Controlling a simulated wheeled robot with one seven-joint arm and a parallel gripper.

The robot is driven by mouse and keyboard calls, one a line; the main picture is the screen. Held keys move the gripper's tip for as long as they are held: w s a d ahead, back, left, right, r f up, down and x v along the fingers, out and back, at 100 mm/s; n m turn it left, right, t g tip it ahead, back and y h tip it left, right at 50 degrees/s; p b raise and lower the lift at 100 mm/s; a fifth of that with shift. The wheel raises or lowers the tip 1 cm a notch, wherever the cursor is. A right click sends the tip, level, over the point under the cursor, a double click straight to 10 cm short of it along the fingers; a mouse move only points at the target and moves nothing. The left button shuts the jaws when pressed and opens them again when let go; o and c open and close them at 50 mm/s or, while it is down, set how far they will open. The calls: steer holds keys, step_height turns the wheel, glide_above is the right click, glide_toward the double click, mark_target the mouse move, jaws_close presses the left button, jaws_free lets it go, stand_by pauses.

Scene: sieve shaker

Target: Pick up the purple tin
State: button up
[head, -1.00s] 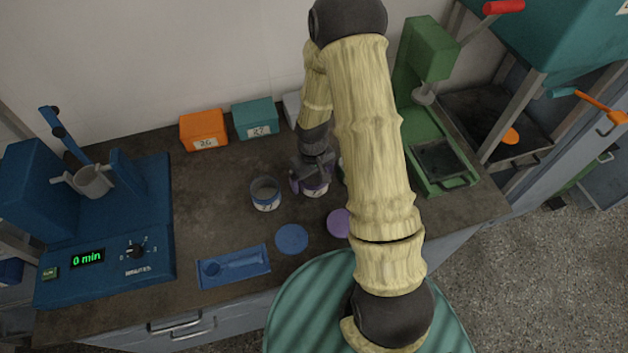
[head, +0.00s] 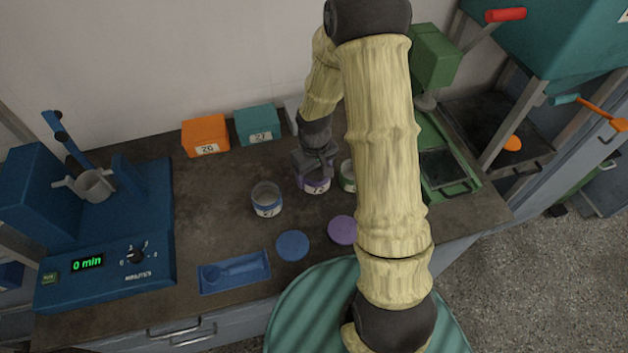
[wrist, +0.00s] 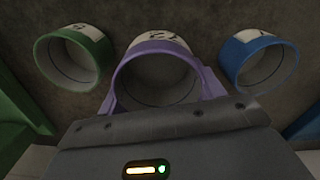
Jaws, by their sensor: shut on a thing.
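The purple tin (head: 315,186) is an open, empty-looking tin with a purple rim and a white numbered label, on the dark bench. It also shows in the wrist view (wrist: 160,48), upright between my fingers. My gripper (head: 314,172) is shut on the tin, with its fingers on either side of the rim. In the head view my gripper covers the tin's top. I cannot tell whether the tin's base touches the bench.
A blue-rimmed tin (head: 267,200) stands to the left and a green-rimmed tin (head: 347,176) to the right, both close. A blue lid (head: 292,246) and a purple lid (head: 342,230) lie in front. Orange (head: 205,136) and teal (head: 257,125) boxes stand behind.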

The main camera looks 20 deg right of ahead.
step_height(320, 180, up, 5)
steer(key=shift+r, duration=0.15)
stand_by(0.7)
